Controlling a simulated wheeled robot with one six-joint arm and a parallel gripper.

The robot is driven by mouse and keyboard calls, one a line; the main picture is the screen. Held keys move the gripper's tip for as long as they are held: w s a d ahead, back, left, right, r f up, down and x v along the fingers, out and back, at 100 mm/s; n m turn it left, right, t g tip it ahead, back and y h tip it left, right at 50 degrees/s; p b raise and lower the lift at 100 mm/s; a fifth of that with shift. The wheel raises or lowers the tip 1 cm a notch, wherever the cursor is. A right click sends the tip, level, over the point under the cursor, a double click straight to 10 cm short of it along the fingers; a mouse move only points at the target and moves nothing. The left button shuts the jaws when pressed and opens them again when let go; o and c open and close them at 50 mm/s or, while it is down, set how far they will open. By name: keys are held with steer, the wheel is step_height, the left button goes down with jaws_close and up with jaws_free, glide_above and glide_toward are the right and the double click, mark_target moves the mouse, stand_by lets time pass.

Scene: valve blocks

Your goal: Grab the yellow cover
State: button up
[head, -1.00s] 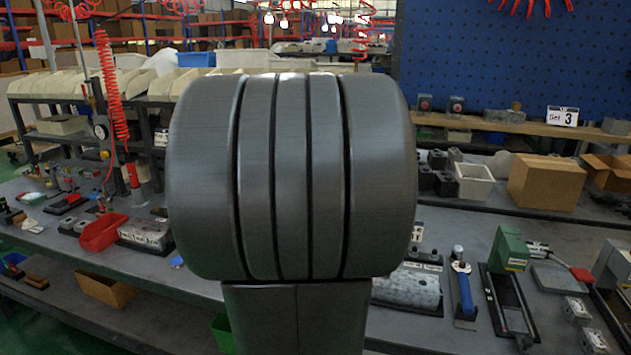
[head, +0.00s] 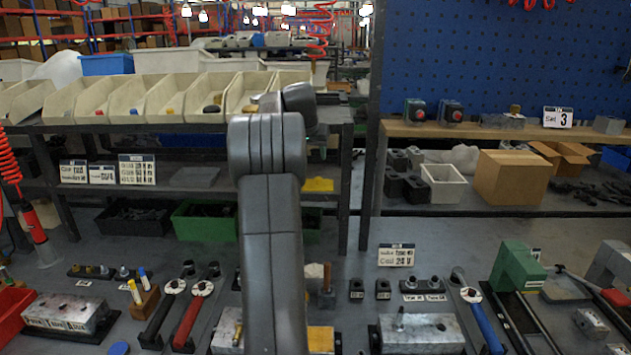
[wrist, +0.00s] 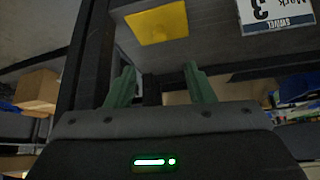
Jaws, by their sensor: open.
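A flat yellow cover (wrist: 160,24) lies on a grey shelf in the wrist view, ahead of my gripper (wrist: 160,78). The two green fingers are spread apart with nothing between them, and the cover is beyond their tips. In the head view a yellow piece (head: 318,185), which looks like the same cover, lies on the lower shelf just right of my arm. My arm hides most of the gripper there. Another yellow surface (head: 321,340) shows at the bottom, on a metal block partly behind my arm.
A dark rack post (head: 347,190) stands right of the yellow piece, and one also shows left of the fingers in the wrist view (wrist: 90,60). Cream bins (head: 150,98) fill the upper shelf. A label card (wrist: 275,14) is near the cover. Tools and blocks crowd the bench.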

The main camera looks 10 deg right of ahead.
steer(key=p, duration=0.1)
glide_toward(318, 178)
steer(key=x, duration=0.3)
steer(key=shift+w+d+f, duration=0.15)
steer(key=shift+w, duration=0.05)
steer(key=shift+p+x, duration=0.9)
steer(key=shift+x, duration=1.7)
steer(key=shift+c, duration=0.2)
jaws_close()
